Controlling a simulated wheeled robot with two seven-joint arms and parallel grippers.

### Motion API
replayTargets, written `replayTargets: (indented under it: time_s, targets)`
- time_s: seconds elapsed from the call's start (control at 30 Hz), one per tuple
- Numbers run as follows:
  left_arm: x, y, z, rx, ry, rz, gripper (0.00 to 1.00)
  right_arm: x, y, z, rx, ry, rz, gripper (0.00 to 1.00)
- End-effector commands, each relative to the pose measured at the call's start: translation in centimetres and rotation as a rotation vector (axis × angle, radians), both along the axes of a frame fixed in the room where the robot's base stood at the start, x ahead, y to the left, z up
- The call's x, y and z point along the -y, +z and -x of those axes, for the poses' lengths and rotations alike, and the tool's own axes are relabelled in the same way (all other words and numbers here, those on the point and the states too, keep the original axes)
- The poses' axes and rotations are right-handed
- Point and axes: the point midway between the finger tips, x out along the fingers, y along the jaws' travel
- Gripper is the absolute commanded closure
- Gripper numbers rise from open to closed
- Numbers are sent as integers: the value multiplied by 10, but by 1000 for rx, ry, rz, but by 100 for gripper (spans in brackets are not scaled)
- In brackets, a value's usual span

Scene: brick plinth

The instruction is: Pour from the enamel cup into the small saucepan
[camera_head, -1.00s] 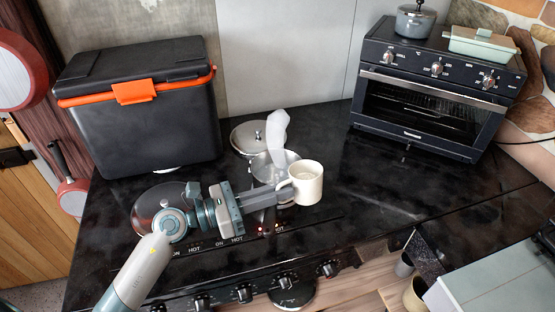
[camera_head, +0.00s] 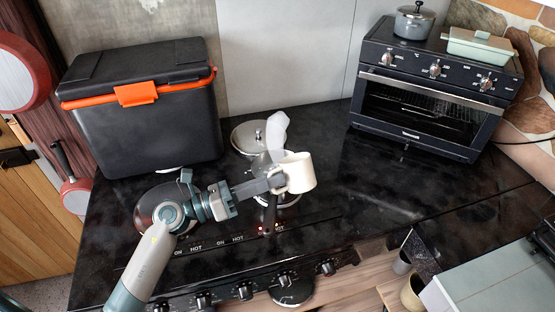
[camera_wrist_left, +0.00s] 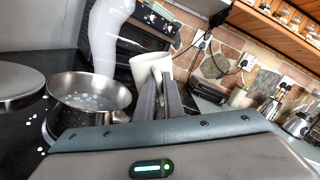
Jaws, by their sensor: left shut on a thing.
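The cream enamel cup (camera_head: 299,174) is tilted above the stove, its opening toward the upper left. My left gripper (camera_head: 276,181) is shut on its handle side. The cup also shows in the left wrist view (camera_wrist_left: 150,66), beyond the gripper fingers (camera_wrist_left: 165,92). The small metal saucepan (camera_wrist_left: 92,104) stands left of the fingers in that view, with small white drops or beads inside. In the head view the saucepan (camera_head: 258,164) is largely hidden behind the cup and gripper. My right gripper is not in view.
A white plume-like shape (camera_head: 277,130) rises by the saucepan. A lidded pan (camera_head: 247,135) stands behind it. A black cooler (camera_head: 145,115) is at left, a toaster oven (camera_head: 430,95) at right. White specks (camera_wrist_left: 41,150) lie on the dark stovetop. The counter right of the cup is clear.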

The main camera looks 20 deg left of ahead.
Motion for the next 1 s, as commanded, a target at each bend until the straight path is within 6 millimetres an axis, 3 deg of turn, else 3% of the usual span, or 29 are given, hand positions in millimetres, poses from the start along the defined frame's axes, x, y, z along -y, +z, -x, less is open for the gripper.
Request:
replayTargets:
  time_s: [0.67, 1.0]
  targets:
    - [-7, 16, -6, -57, -4, 73, 100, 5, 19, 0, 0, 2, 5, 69]
    - [-8, 13, -7, -85, -9, 110, 100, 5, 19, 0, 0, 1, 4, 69]
